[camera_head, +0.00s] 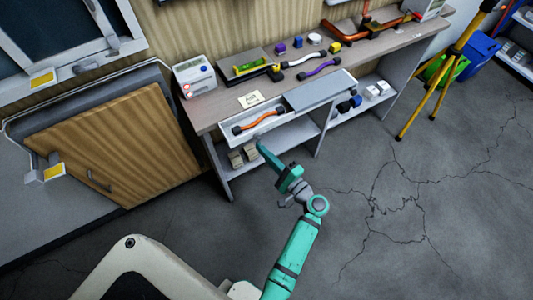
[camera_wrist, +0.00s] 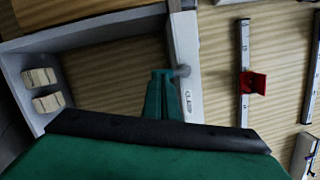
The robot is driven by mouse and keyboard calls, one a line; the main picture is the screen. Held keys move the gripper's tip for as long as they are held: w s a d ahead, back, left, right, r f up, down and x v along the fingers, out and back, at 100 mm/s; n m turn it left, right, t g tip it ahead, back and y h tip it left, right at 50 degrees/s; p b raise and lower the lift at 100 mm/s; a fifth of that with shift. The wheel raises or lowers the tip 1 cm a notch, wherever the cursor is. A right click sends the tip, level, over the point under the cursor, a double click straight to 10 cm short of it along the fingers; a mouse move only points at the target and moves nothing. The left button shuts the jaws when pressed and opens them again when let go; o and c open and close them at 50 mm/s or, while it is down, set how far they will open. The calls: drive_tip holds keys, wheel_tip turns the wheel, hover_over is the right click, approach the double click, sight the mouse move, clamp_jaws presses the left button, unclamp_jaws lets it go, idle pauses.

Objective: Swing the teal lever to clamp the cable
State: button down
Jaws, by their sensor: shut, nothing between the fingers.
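I cannot make out a teal lever in either view; the clear teal parts are my own arm. An orange cable (camera_head: 258,122) with black ends lies in the open white drawer (camera_head: 290,124) under the bench top. A white cable (camera_head: 305,60) and a purple cable (camera_head: 320,68) lie on the bench. My gripper (camera_head: 261,147) is shut and empty, close to the drawer front.
Wooden blocks (camera_wrist: 40,78) sit on the shelf below. A yellow tripod (camera_head: 437,85) stands right. A red piece (camera_wrist: 252,83) sits on a rail. The floor in front is clear.

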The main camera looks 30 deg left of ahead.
idle(0.7)
drive_tip(key=w+v, duration=0.2)
drive_tip(key=v, duration=1)
drive_tip(key=shift+w+d+r, duration=0.15)
drive_tip(key=shift+d+r, duration=0.05)
drive_tip(key=shift+d, duration=0.6)
drive_tip(key=shift+w, duration=0.1)
